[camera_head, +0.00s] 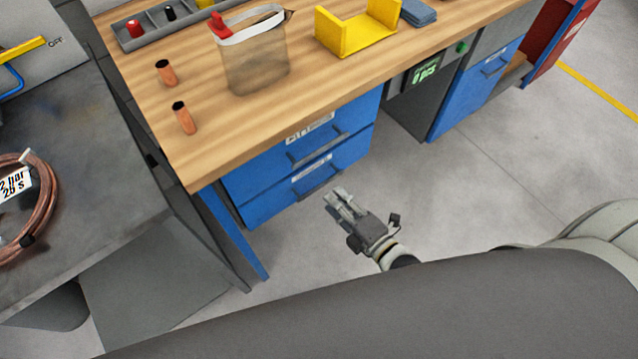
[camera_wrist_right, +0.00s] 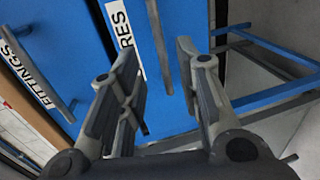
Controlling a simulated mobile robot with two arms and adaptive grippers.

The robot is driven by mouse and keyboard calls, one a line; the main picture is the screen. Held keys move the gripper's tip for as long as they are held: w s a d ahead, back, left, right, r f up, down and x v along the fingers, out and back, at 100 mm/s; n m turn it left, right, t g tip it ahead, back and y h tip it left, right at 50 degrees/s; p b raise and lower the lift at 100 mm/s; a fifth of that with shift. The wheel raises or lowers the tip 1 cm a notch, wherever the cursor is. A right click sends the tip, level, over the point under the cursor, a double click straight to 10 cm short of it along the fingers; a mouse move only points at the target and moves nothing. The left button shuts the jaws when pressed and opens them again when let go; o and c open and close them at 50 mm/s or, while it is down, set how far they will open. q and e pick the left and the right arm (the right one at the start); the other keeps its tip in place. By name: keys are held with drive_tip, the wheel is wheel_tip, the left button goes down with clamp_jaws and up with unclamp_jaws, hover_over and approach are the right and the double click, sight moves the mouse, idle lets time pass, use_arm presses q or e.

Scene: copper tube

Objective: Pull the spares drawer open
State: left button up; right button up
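The spares drawer (camera_head: 260,208) is the lower of two blue drawers under the wooden workbench. It looks shut, flush with the upper one. Its grey bar handle (camera_head: 319,181) runs along its front. In the right wrist view the handle (camera_wrist_right: 159,45) shows beside a partly hidden label (camera_wrist_right: 124,38) reading "RES". My right gripper (camera_head: 334,199) is in front of the lower drawer, close to the handle. In the wrist view the gripper (camera_wrist_right: 156,58) is open, with the handle in line between its fingers. I cannot tell whether they touch it. My left gripper is not in view.
The upper drawer (camera_head: 262,172), marked "FITTINGS" in the wrist view, has its own handle (camera_head: 318,149) just above. A blue bench leg (camera_head: 236,235) stands left of the drawers. The grey floor (camera_head: 500,190) to the right is clear.

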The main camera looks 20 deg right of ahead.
sight(321, 185)
drive_tip(key=x, duration=0.7)
drive_tip(key=shift+w, duration=0.15)
clamp_jaws()
